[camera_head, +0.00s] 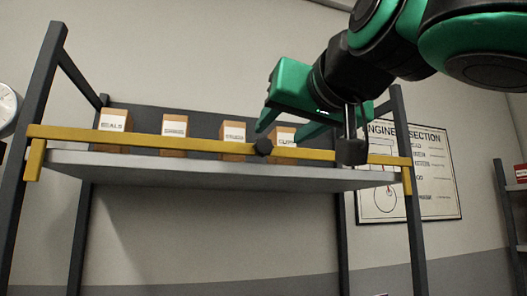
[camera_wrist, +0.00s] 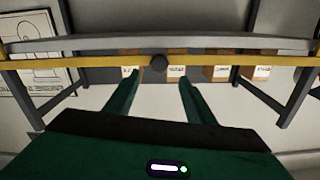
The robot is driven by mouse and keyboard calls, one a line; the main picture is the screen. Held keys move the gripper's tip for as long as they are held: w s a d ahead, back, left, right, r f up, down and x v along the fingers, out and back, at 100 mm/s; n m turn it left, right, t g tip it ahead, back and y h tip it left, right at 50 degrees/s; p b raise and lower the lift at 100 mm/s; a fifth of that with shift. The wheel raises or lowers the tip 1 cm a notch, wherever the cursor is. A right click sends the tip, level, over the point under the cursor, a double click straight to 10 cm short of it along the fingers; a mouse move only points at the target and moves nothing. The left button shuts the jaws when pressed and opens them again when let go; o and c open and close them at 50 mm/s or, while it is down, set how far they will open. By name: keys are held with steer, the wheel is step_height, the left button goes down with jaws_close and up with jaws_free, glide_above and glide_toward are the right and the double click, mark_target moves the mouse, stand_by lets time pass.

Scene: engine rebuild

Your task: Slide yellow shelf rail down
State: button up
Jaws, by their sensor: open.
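The yellow shelf rail (camera_head: 70,134) runs across the front of the grey shelf board (camera_head: 150,164), a little above the board, with short yellow end pieces at the posts. A dark round knob (camera_head: 263,147) sits near its middle. In the wrist view the rail (camera_wrist: 220,60) crosses the upper part, and the knob (camera_wrist: 158,63) lies in line with the gap between my fingers. My gripper (camera_head: 280,132) is open and empty, with green fingers close to the knob. The fingers (camera_wrist: 159,80) appear on either side of the knob's line, not closed on it.
Several labelled brown boxes (camera_head: 174,136) stand on the shelf behind the rail. Dark posts (camera_head: 40,90) frame the shelf at both sides. A poster (camera_head: 432,175) hangs on the wall at right, and another rack (camera_head: 508,215) stands at the right edge. Space below the shelf looks clear.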

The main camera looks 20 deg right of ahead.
mark_target(265, 146)
steer(key=w, duration=1)
steer(key=shift+w+f, duration=0.1)
